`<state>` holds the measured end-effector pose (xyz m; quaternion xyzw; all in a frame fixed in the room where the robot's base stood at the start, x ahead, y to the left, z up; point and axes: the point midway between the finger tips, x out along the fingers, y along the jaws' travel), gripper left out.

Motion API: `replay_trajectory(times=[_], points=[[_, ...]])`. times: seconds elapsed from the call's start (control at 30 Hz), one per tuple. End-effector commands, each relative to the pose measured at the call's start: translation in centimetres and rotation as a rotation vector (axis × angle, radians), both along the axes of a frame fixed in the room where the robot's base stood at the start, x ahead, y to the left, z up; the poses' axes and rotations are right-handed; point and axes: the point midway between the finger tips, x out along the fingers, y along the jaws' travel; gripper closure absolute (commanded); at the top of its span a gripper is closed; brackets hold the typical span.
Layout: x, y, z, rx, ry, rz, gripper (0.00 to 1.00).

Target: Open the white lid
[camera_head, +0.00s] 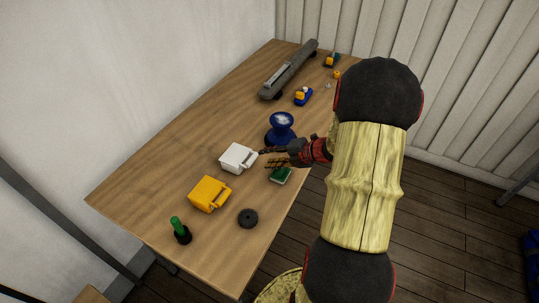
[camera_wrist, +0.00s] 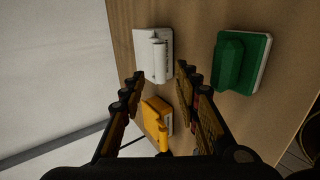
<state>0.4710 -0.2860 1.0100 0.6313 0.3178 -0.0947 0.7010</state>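The white box with its white lid (camera_head: 236,157) sits on the wooden table, left of my gripper (camera_head: 266,157). The lid looks closed and flat, with a raised part on its right side. In the wrist view the white lid (camera_wrist: 148,48) lies ahead of my fingers, with a ridge along its right side. My gripper (camera_wrist: 157,78) is open there, its two dark fingers spread with nothing between them that I can see held. In the head view the fingers point at the lid's right side; I cannot tell whether they touch it.
A yellow box (camera_head: 209,194) stands nearer, beside the white one. A green block (camera_head: 281,175) lies below my gripper. A blue spool-shaped thing (camera_head: 281,128) stands behind. A black disc (camera_head: 248,218) and a green-handled thing (camera_head: 180,230) are at the front. The table's left side is bare.

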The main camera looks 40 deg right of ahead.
Motion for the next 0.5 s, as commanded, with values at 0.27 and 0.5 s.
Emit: replay_trajectory(times=[0.27,0.5], points=[[1.9,0.8,-1.9,0.001,-0.001,0.008,0.68],[4.5,1.7,-3.8,0.0,-0.001,0.007,0.68]])
